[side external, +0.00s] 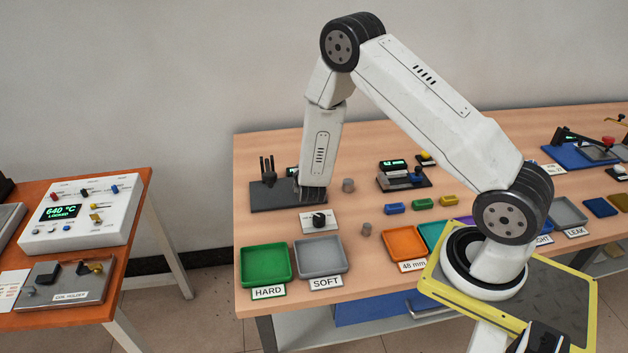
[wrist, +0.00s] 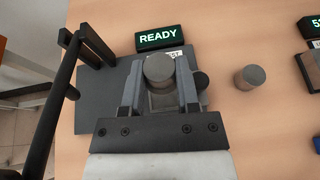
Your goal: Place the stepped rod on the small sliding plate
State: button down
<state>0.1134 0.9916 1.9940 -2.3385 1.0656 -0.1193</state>
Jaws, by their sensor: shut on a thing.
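My gripper (wrist: 159,84) is shut on the stepped rod (wrist: 158,66), a grey cylinder whose round end shows between the two fingers in the wrist view. In the side external view my gripper (side external: 312,191) points down over the dark base (side external: 265,197) of the READY device, and the rod cannot be made out there. A lighter grey plate (wrist: 160,103) shows below the rod between the fingers, possibly the small sliding plate, mostly covered by rod and fingers. I cannot tell whether the rod touches it.
A READY display (wrist: 158,38) stands behind the rod. Black posts (wrist: 84,50) rise at the left. A grey cylinder (wrist: 250,77) stands on the table to the right; another (side external: 366,229) stands nearer the trays. Green (side external: 265,267) and grey (side external: 320,257) trays lie in front.

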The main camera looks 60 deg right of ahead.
jog(key=shift+f, duration=2.35)
jog(key=shift+f, duration=0.65)
jog(key=shift+c, duration=1.3)
grip_release()
jog(key=shift+s, duration=0.1)
jog(key=shift+v, duration=3.85)
